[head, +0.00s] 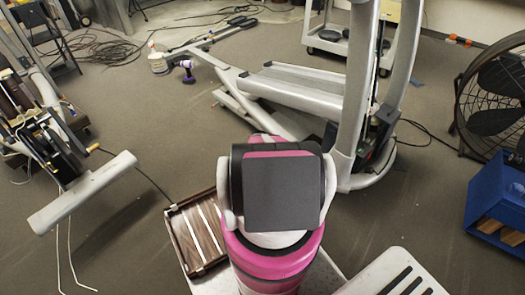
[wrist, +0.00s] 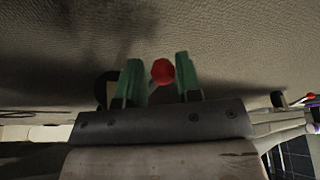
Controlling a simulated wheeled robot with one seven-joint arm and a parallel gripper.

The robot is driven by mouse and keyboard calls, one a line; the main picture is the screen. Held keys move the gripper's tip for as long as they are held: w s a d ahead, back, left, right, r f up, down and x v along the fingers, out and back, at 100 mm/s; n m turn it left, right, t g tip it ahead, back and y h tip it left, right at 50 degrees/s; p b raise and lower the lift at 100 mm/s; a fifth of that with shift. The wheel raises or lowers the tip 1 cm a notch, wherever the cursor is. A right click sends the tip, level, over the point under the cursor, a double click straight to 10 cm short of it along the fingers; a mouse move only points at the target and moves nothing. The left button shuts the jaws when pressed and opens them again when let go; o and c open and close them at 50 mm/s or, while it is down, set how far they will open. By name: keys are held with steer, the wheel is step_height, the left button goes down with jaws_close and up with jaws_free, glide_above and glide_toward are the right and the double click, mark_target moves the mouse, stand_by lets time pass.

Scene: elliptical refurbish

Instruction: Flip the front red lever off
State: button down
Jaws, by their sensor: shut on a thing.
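The red lever (wrist: 162,71) shows its faceted red knob between the two green fingers of my gripper (wrist: 158,68) in the wrist view. The jaws are shut on the lever, with a short stem running down from the knob between the fingers. The knob leans close to the right finger. What the lever is mounted on cannot be made out. In the head view my pink and grey arm fills the lower middle and hides the gripper and the lever.
A grey elliptical machine (head: 305,92) stands just beyond my arm. A tray with dark slats (head: 200,232) lies left of my arm. A large fan (head: 497,95) and a blue box (head: 497,205) stand at right. Loose cables (head: 110,48) lie at the back left. Carpet between is open.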

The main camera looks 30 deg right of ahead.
steer(key=r, duration=0.2)
steer(key=w+r, duration=0.1)
steer(key=shift+d+r, duration=0.1)
steer(key=shift+d, duration=0.15)
steer(key=shift+w+d+r, duration=0.1)
steer(key=shift+d+r, duration=0.15)
steer(key=shift+r, duration=0.25)
steer(key=shift+d, duration=0.1)
steer(key=c, duration=0.9)
jaws_free()
steer(key=shift+s, duration=0.25)
steer(key=shift+s+a+r, duration=0.2)
steer(key=shift+a+r, duration=0.1)
steer(key=shift+r, duration=0.1)
steer(key=v, duration=0.9)
steer(key=shift+r, duration=0.35)
